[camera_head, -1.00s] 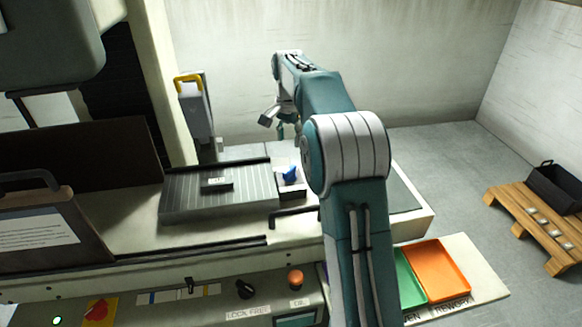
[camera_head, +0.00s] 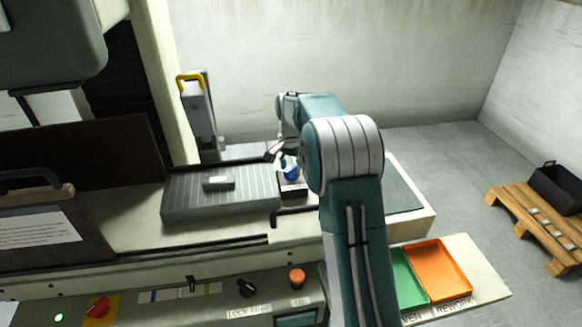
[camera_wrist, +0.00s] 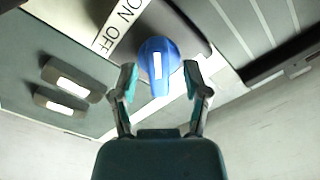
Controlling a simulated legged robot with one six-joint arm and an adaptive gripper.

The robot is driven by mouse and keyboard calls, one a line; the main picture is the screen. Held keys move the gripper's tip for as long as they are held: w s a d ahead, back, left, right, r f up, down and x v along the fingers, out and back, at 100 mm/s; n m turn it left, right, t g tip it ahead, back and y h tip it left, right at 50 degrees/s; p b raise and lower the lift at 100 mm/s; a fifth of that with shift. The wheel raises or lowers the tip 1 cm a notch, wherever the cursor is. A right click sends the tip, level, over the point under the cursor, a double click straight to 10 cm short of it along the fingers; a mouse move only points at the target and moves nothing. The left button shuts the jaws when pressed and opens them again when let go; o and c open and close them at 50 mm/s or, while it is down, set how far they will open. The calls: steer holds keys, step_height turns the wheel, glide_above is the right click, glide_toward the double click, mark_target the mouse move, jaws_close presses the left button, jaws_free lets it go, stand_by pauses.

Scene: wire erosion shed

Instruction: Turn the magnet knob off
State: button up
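The blue magnet knob (camera_head: 291,173) sits at the right end of the grey ribbed magnetic chuck (camera_head: 245,200). In the wrist view the knob (camera_wrist: 158,66) is round with a white stripe, beside a white label (camera_wrist: 119,25) reading ON and OFF. The stripe runs almost straight up the wrist picture; I cannot tell which word it marks. My gripper (camera_wrist: 159,78) is open, with one fingertip on each side of the knob's near part and no clear grip on it. In the head view my gripper (camera_head: 279,154) is just above and behind the knob, partly hidden by my arm.
A small dark block (camera_head: 219,183) lies on the chuck. Two dark labelled pieces, one of them here (camera_wrist: 72,80), lie on a grey-green surface. A grey post with a yellow handle (camera_head: 189,80) stands behind. Green (camera_head: 403,282) and orange (camera_head: 440,270) trays lie at front right.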

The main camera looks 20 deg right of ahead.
jaws_close()
steer(key=shift+n, duration=0.4)
steer(key=n, duration=0.3)
steer(key=shift+n, duration=0.4)
steer(key=n, duration=0.4)
steer(key=shift+n, duration=0.3)
steer(key=n, duration=0.8)
steer(key=shift+n, duration=0.5)
